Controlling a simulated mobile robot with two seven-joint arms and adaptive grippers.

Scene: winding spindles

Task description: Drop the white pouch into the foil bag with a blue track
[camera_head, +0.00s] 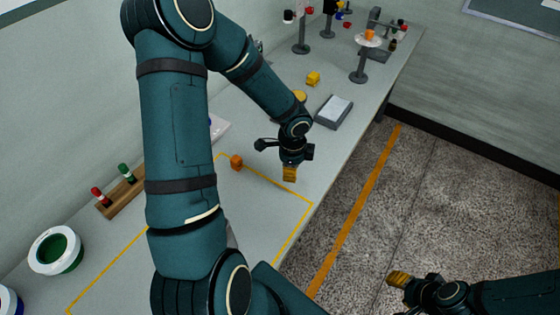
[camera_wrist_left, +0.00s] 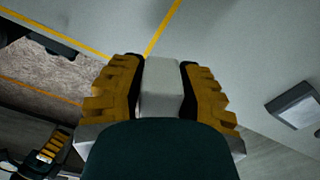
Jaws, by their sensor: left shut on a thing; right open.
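My left gripper (camera_head: 290,174) is above the table near the yellow outlined area. In the left wrist view its yellow fingers (camera_wrist_left: 161,88) are shut on a pale white block-like thing (camera_wrist_left: 162,80), which appears to be the white pouch. In the head view the pouch is hidden by the gripper. My right gripper (camera_head: 398,279) is open and empty, out over the floor at the lower right. A pale flat thing with a bit of blue (camera_head: 219,127) lies behind my left arm, mostly hidden; I cannot tell whether it is the foil bag.
An orange piece (camera_head: 237,162) stands left of the left gripper. A wooden rack (camera_head: 121,194) and a white-green spool (camera_head: 55,250) are at left. Stands occupy the far end.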

